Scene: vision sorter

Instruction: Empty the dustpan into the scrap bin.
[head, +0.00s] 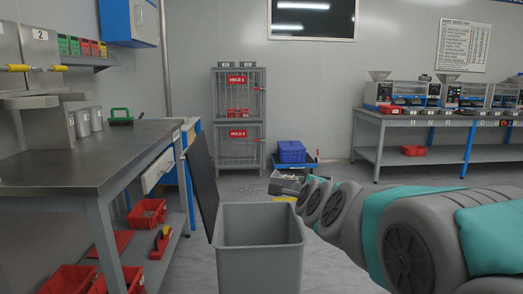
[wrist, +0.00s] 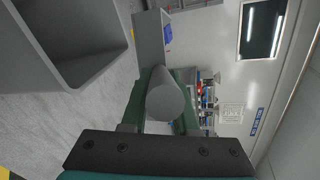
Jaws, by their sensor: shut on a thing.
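My gripper (wrist: 170,84) is shut on the dustpan (wrist: 168,104) in the wrist view. Its rounded grey handle end sits between my dark green fingers, and a flat grey part shows beyond them. The scrap bin (head: 259,255) is a grey, open-topped, square bin in the lower middle of the head view. Its rim and inner wall also show at the upper left of the wrist view (wrist: 70,82), apart from the dustpan. In the head view my arm comes in from the right and its far end lies beyond the bin's right rim. What the pan holds cannot be told.
A dark panel (head: 203,185) stands tilted at the bin's left. A workbench (head: 95,160) with red trays below fills the left. A blue crate (head: 291,152) and a wire cabinet (head: 239,120) stand behind. Open floor lies between bin and cabinet.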

